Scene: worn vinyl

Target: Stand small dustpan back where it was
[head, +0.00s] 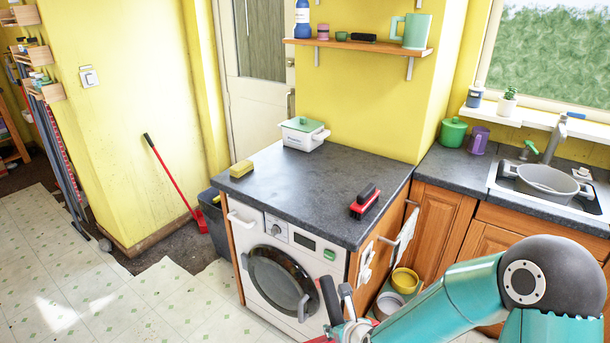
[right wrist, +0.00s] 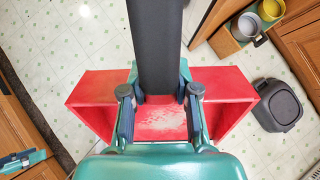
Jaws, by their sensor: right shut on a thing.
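The small dustpan (right wrist: 88,98) is red with a thick dark handle and fills the middle of the right wrist view. My right gripper (right wrist: 159,94) is shut on it, with one finger on each side of the handle's base. In the head view the dustpan's dark handle (head: 330,299) stands up in front of the washing machine, and only a sliver of red shows at the bottom edge. The right gripper (head: 347,318) is low in that view, partly cut off by the frame. My left gripper is not in view.
A dark worktop (head: 300,190) over a washing machine (head: 280,275) carries a red brush (head: 364,203), a yellow sponge (head: 241,169) and a white lidded container (head: 303,134). A red long-handled tool (head: 175,182) leans at the yellow wall beside a dark bin (head: 214,222). Tiled floor at left is mostly clear.

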